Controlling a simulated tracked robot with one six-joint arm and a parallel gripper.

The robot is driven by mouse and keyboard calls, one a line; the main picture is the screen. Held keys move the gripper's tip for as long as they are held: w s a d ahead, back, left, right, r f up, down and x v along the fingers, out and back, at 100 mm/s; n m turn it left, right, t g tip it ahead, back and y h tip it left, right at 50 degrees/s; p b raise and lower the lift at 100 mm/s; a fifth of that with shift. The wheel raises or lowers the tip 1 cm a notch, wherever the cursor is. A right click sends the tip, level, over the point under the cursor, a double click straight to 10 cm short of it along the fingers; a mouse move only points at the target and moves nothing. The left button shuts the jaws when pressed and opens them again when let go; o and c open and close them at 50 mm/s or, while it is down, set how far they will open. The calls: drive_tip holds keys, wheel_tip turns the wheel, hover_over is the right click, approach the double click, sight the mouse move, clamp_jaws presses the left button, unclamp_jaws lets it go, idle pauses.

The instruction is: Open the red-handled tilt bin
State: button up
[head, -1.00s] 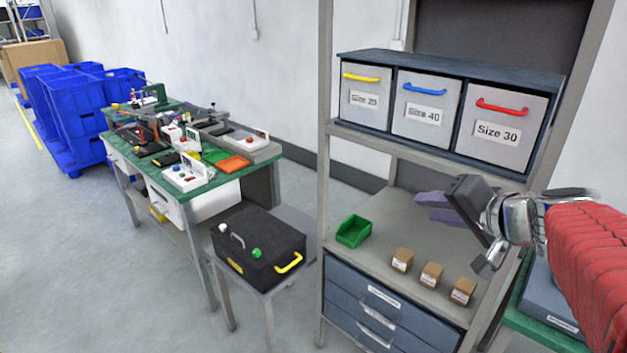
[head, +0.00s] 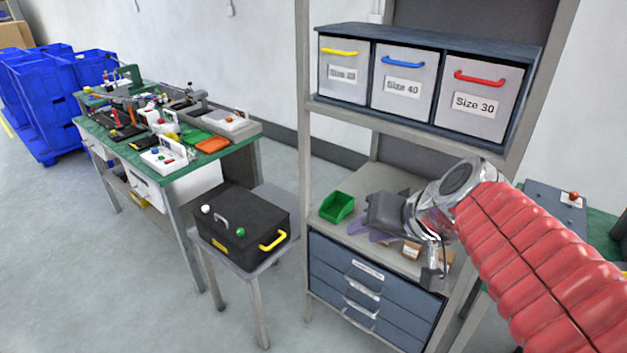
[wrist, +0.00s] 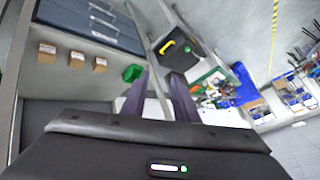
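The red-handled tilt bin (head: 494,95) is the rightmost of three grey bins in the upper rack unit. It is labelled "Size 30", and its front is flush and closed. Its red handle (head: 479,79) runs across the upper front and is unobstructed. My gripper (head: 362,234) is below and left of this bin, in front of the lower shelf, touching no handle. In the wrist view its two purple fingers (wrist: 158,98) stand apart with nothing between them. The red-handled bin does not show in the wrist view.
Yellow-handled (head: 342,75) and blue-handled bins (head: 401,85) stand beside it. A small green bin (head: 337,207) and small boxes (wrist: 75,60) sit on the lower shelf, above blue drawers (head: 370,290). A black case (head: 240,226) stands on a stool at left.

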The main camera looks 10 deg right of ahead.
drive_tip(key=shift+n+g+h, duration=0.3)
drive_tip(key=shift+n+g, duration=0.4)
drive_tip(key=shift+n, duration=0.1)
drive_tip(key=shift+s+a+f, duration=0.35)
drive_tip(key=shift+s+a, duration=0.05)
drive_tip(key=shift+s, duration=0.25)
drive_tip(key=shift+s+a+f, duration=0.3)
drive_tip(key=shift+s+a, duration=0.15)
drive_tip(key=shift+s, duration=0.15)
drive_tip(key=shift+s+a+f, duration=0.35)
drive_tip(key=shift+s+a, duration=0.05)
drive_tip(key=shift+s, duration=0.25)
drive_tip(key=shift+s+a, duration=0.1)
drive_tip(key=shift+s, duration=0.1)
drive_tip(key=c, duration=0.3)
drive_tip(key=shift+n+g+h, duration=0.5)
drive_tip(key=shift+n+h, duration=0.4)
drive_tip(key=s+f, duration=0.1)
drive_tip(key=s, duration=0.3)
drive_tip(key=s+f, duration=0.1)
drive_tip(key=s, duration=0.1)
drive_tip(key=shift+s+a+f, duration=0.15)
drive_tip(key=shift+a+f, duration=0.15)
drive_tip(key=shift+f, duration=0.05)
clamp_jaws()
drive_tip(key=shift+s+d+f, duration=0.2)
drive_tip(key=shift+s, duration=0.2)
